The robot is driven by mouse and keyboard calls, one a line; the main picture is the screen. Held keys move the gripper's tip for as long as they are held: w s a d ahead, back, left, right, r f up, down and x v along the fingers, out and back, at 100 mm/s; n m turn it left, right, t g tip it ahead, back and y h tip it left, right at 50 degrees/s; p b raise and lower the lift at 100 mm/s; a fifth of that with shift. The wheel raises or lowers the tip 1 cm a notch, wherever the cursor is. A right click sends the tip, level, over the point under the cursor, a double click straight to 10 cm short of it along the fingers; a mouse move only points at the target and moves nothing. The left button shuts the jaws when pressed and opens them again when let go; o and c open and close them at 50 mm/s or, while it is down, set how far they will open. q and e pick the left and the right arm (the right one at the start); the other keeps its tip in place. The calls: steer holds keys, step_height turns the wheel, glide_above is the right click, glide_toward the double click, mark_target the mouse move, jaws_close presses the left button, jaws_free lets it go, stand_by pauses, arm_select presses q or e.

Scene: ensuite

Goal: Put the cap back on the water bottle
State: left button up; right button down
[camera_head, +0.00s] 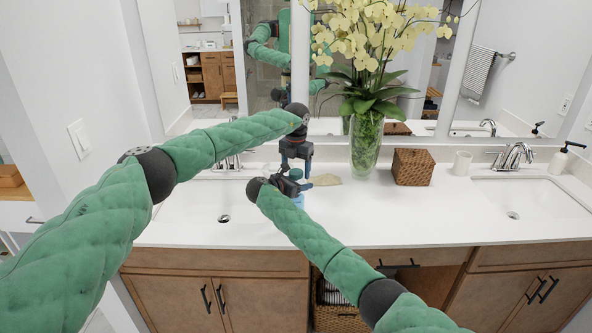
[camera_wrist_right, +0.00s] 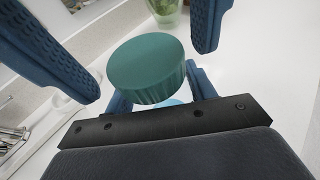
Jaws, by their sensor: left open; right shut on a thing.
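The water bottle (camera_head: 298,201) shows as a small light-blue patch on the counter beside the left basin, mostly hidden by my right gripper (camera_head: 297,188). That gripper is shut on the bottle. In the right wrist view, a round teal cap (camera_wrist_right: 152,68) is at the bottle top, with a sliver of light blue (camera_wrist_right: 172,102) below it. I cannot tell whether the cap is fully seated. My left gripper (camera_head: 296,164) points down from above. Its blue fingers stand open on either side of the cap, apart from it, in the right wrist view (camera_wrist_right: 148,68).
A glass vase (camera_head: 365,148) of yellow orchids and a wicker box (camera_head: 412,167) stand to the right. A beige item (camera_head: 326,180) lies just right of the grippers. The left basin (camera_head: 195,200) is close by. A mirror rises behind; the front middle counter is clear.

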arm_select(q)
step_height(320, 180, up, 12)
steer(key=shift+f, duration=0.15)
arm_select(e)
steer(key=shift+r, duration=0.1)
arm_select(q)
steer(key=shift+w, duration=0.1)
arm_select(e)
steer(key=shift+c, duration=2.1)
jaws_free()
steer(key=shift+s+a, duration=0.2)
steer(key=shift+a, duration=0.05)
arm_select(q)
steer(key=shift+f+b, duration=1.35)
steer(key=shift+f, duration=0.05)
arm_select(e)
steer(key=v, duration=0.7)
steer(key=shift+a, duration=0.1)
